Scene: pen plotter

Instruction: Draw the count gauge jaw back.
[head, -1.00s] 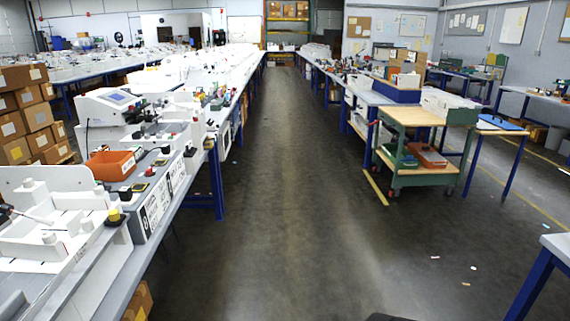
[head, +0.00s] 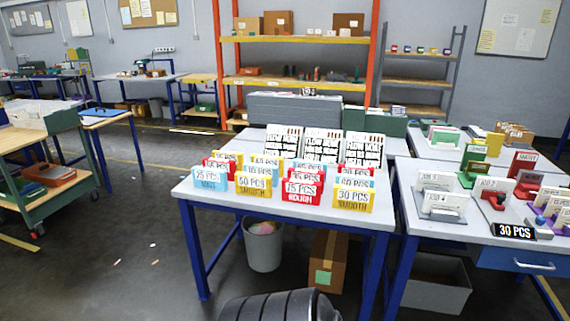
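I cannot pick out the count gauge jaw for certain. On the right-hand table (head: 425,252) a black "30 PCS" sign (head: 514,231) stands near the front edge. Next to it is a small grey and purple piece (head: 540,222), too small to make out. Grey holders with white cards (head: 443,203) stand to the left on the same table, and a red holder (head: 492,192) stands behind the sign. Neither of my grippers shows in the head view.
A table (head: 300,219) with blue legs holds several coloured signs (head: 303,192) and white racks (head: 322,147). A grey bin (head: 263,248) and a cardboard box (head: 329,260) stand under it. A green trolley (head: 40,165) is at left. The floor (head: 130,245) between is mostly clear.

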